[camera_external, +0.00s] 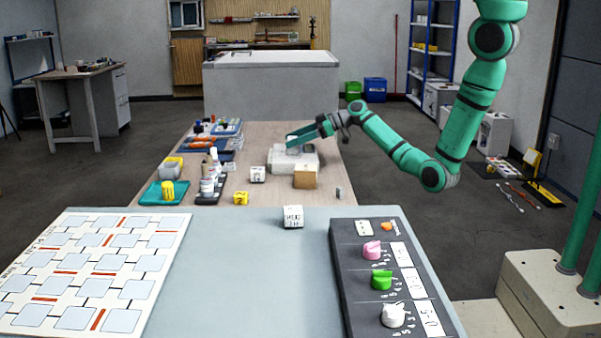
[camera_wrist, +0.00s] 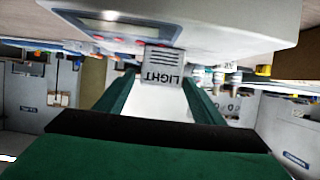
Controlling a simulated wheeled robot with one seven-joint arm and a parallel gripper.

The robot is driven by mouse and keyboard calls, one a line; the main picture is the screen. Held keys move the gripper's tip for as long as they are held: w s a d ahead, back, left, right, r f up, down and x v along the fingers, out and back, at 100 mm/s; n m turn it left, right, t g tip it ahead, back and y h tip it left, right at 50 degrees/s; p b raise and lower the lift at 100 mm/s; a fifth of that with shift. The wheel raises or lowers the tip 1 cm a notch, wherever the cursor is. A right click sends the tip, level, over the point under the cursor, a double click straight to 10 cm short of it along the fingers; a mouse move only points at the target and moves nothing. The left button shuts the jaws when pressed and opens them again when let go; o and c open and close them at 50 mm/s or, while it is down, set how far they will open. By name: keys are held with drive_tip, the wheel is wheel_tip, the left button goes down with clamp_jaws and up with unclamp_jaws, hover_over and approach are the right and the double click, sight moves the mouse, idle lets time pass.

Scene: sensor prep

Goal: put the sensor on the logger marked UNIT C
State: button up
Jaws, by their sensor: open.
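In the external view my gripper (camera_external: 290,139) is open, just above the white device (camera_external: 295,160) on the wooden table. A UNIT C mark is not readable in either view.
A white lettered cube (camera_external: 258,174), a brown box (camera_external: 305,177) and a yellow cube (camera_external: 241,198) stand near the device. Another lettered cube (camera_external: 293,217) stands on the grey table (camera_external: 240,270). Bottles (camera_external: 208,186) and a teal tray (camera_external: 150,196) are at left. A dark knob panel (camera_external: 345,262) lies at front right.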

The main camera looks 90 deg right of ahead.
drive_tip(key=v, duration=1.2)
drive_tip(key=shift+r, duration=0.15)
drive_tip(key=shift+a, duration=0.1)
